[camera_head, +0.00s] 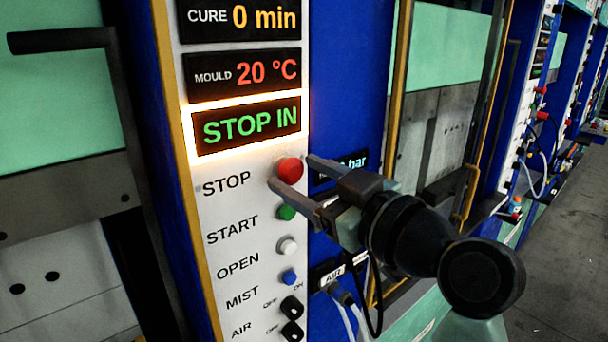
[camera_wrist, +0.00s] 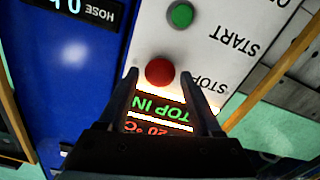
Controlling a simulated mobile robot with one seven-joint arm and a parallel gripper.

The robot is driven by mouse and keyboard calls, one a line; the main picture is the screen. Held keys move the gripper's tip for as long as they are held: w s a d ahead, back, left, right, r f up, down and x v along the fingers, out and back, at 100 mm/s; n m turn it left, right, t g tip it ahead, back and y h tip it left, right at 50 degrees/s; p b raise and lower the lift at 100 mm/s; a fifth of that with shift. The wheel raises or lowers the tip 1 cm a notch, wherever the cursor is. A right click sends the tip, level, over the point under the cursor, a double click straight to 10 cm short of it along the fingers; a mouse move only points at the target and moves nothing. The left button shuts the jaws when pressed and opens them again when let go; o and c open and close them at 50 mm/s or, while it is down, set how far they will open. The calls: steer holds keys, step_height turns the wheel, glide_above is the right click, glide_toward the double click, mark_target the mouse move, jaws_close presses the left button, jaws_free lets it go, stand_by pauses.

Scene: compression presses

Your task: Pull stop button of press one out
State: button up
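The red stop button (camera_head: 290,168) sticks out of the white panel beside the word STOP. The lit display (camera_head: 248,124) above it reads STOP IN in green. My gripper (camera_head: 294,172) is open, with one finger on each side of the button. In the wrist view the red button (camera_wrist: 159,71) lies between the two fingertips (camera_wrist: 159,76), with a gap showing on both sides. I cannot tell how far the fingertips are from the panel.
Hoses (camera_head: 350,300) hang below my gripper. More presses stand along the floor (camera_head: 565,250) at right.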

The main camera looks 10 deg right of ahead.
jaws_close()
stand_by(1.2)
